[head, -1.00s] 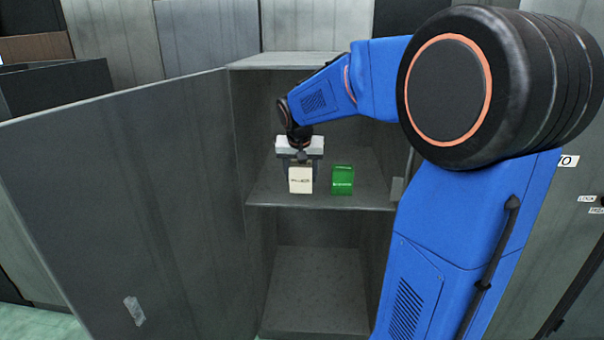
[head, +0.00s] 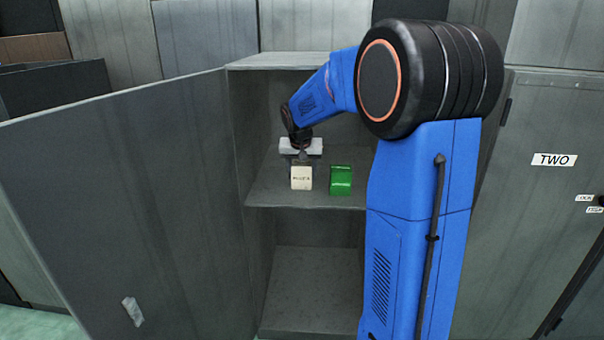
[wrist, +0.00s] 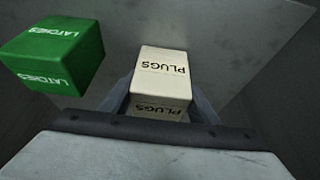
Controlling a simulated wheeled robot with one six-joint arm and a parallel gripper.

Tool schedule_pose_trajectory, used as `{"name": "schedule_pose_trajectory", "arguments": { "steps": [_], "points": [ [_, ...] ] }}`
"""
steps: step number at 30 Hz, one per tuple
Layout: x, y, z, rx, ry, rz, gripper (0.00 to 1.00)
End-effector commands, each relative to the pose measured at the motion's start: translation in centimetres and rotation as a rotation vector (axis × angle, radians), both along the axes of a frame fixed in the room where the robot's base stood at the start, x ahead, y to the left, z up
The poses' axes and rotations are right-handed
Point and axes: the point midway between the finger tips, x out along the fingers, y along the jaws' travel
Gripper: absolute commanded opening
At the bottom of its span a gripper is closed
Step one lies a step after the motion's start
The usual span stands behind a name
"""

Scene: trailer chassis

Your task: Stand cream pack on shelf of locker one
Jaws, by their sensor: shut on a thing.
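The cream pack (head: 301,178), lettered PLUGS in the wrist view (wrist: 160,75), is at the shelf (head: 275,192) of the open locker. My gripper (head: 301,165) is shut on it from above and behind, with a finger on either side in the wrist view. The pack looks upright and close to the shelf surface; I cannot tell whether its base touches. A green pack (head: 341,180), lettered LATCHES in the wrist view (wrist: 55,55), stands on the same shelf just right of the cream pack in the head view, with a gap between them.
The locker's door (head: 130,200) is swung open to the left. An empty lower compartment (head: 312,285) lies below the shelf. A locker marked TWO (head: 554,160) is shut at the right. My arm hides the open locker's right side.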

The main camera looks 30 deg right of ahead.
Motion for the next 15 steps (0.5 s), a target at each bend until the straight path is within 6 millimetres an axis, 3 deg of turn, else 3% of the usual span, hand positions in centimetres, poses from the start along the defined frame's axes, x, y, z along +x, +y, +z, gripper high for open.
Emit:
{"name": "schedule_pose_trajectory", "arguments": {
  "steps": [9, 10, 12, 15],
  "points": [
    [0.0, 0.01, -0.22, 0.0, 0.0, 0.0, 0.25],
    [-0.01, 0.02, -0.28, 0.0, 0.0, 0.0, 0.57],
    [-0.01, 0.02, -0.26, 0.0, 0.0, -0.001, 0.73],
    [0.0, 0.01, -0.25, 0.0, 0.0, -0.001, 0.73]
  ]
}}
